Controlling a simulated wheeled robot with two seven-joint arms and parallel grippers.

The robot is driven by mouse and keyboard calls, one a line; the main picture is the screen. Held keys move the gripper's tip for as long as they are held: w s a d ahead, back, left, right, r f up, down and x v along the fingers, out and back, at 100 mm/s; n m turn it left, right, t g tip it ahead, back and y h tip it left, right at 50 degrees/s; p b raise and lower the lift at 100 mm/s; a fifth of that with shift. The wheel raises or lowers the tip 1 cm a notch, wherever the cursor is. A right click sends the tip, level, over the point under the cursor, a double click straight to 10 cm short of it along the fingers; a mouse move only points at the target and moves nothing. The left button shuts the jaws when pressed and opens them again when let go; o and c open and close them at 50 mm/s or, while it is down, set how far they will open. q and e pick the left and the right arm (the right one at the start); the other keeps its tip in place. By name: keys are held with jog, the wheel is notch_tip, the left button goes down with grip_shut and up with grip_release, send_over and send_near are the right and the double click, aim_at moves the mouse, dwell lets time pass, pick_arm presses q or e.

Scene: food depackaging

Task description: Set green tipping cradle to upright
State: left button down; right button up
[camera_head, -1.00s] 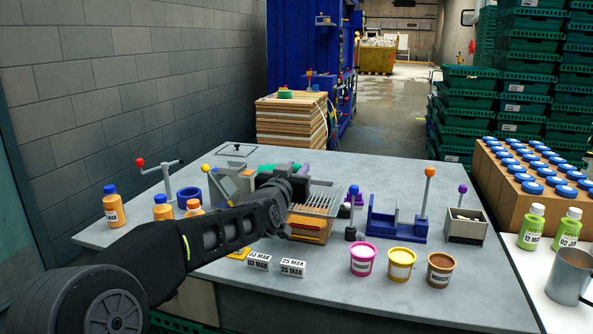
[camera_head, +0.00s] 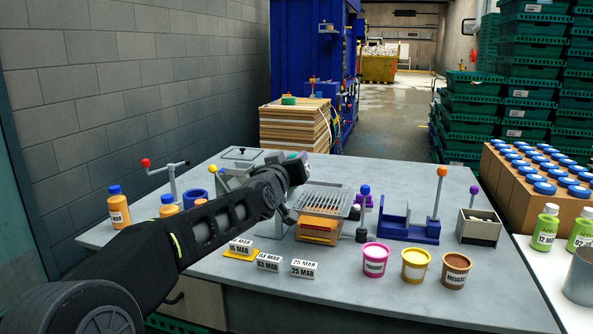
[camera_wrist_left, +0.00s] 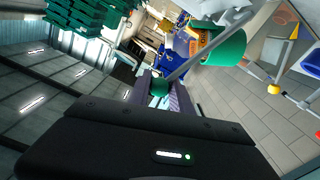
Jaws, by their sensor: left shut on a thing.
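My left gripper (camera_head: 300,160) is above the back middle of the grey bench. In the left wrist view its fingers are shut on a green ball knob (camera_wrist_left: 160,87). A grey rod runs from this knob toward the green tipping cradle (camera_wrist_left: 225,48), a curved green piece that looks tilted in this view. In the head view the arm and gripper hide most of the cradle; only a small green patch (camera_head: 292,157) shows at the gripper. I cannot tell its exact angle from there. My right gripper is not in view.
A wire rack (camera_head: 325,200) over an orange-fronted box stands just right of the gripper. A blue fixture (camera_head: 408,232) with an orange-knobbed post stands further right. Pink (camera_head: 376,260), yellow (camera_head: 415,265) and brown (camera_head: 455,271) tubs line the front. Date blocks (camera_head: 268,262) lie nearer the arm.

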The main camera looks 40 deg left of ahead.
pick_arm(q)
jog(key=shift+s+a+n+b, duration=0.25)
jog(key=shift+a+n+b, duration=0.5)
jog(key=shift+b, duration=0.55)
jog(key=shift+s+a+n+b, duration=0.25)
jog(key=shift+a+n+b, duration=0.45)
jog(key=shift+b, duration=0.55)
jog(key=s+a+f+n+b, duration=0.3)
jog(key=a+n+b, duration=0.6)
jog(key=shift+a+f+n, duration=0.15)
jog(key=shift+f+n, duration=0.1)
jog(key=shift+n, duration=0.1)
jog(key=shift+s, duration=0.1)
jog(key=c, duration=1.3)
grip_release()
jog(key=shift+o, duration=0.6)
jog(key=shift+a, duration=0.1)
jog(key=shift+s, duration=0.1)
